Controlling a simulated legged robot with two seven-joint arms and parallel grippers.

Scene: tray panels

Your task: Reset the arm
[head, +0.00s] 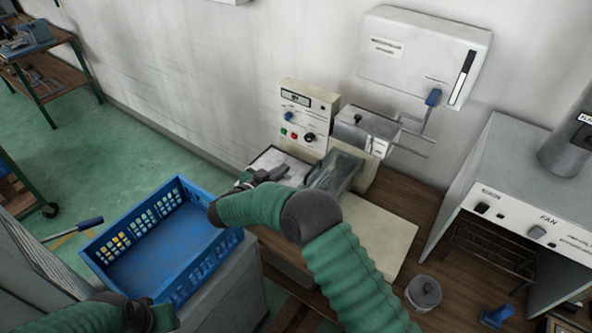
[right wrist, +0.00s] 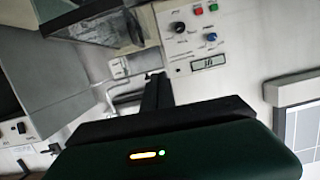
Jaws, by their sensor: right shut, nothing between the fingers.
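My right arm comes in from the bottom right of the head view and bends to the left in front of the bench machine. My right gripper (head: 280,172) is over the machine's pale plate, below its control panel (head: 298,118). In the right wrist view the dark fingers (right wrist: 157,85) are together with nothing between them. The control panel shows there upside down (right wrist: 205,40), beyond the fingers. My left arm shows only in part at the bottom left of the head view, and its fingers are not visible.
A blue crate (head: 185,192), seemingly empty, stands on a grey cabinet at left. A white wall box (head: 424,55) with a blue-handled lever hangs behind the machine. A lidded grey pot (head: 424,293) and a fan cabinet (head: 530,215) are at right.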

